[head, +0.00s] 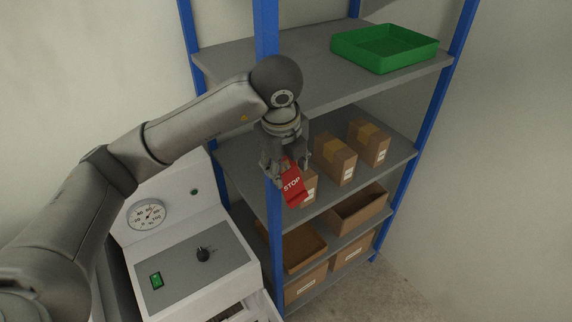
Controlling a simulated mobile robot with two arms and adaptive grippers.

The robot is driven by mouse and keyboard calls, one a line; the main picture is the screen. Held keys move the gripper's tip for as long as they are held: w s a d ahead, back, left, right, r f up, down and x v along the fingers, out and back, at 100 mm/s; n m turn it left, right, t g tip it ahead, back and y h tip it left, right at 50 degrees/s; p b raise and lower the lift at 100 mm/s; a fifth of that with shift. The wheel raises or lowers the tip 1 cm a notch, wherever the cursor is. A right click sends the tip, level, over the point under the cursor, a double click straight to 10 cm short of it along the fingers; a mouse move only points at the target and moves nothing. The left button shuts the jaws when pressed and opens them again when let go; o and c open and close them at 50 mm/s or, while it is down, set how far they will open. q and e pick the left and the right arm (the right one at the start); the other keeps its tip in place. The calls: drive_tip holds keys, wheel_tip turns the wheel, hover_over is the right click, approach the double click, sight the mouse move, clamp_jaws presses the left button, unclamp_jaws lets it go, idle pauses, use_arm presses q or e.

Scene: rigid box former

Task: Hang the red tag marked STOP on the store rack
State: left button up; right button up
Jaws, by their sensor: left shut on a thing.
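The red tag (295,188) with white STOP lettering is in the head view, just below my left gripper. My left gripper (284,172) points down and is shut on the tag, near the front blue post of the store rack (268,40). The tag hangs in front of the post and partly covers a small carton behind it. I cannot tell whether the tag touches the rack. The fingers hide the top of the tag. My right gripper is not in view.
A green tray (385,47) sits on the upper shelf. Cardboard boxes (335,160) stand on the middle shelf, and open cartons (358,212) sit lower down. A white machine with a dial (146,214) and a green switch stands left of the rack. Floor at lower right is clear.

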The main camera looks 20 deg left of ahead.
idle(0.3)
use_arm(q)
drive_tip(key=o, duration=0.9)
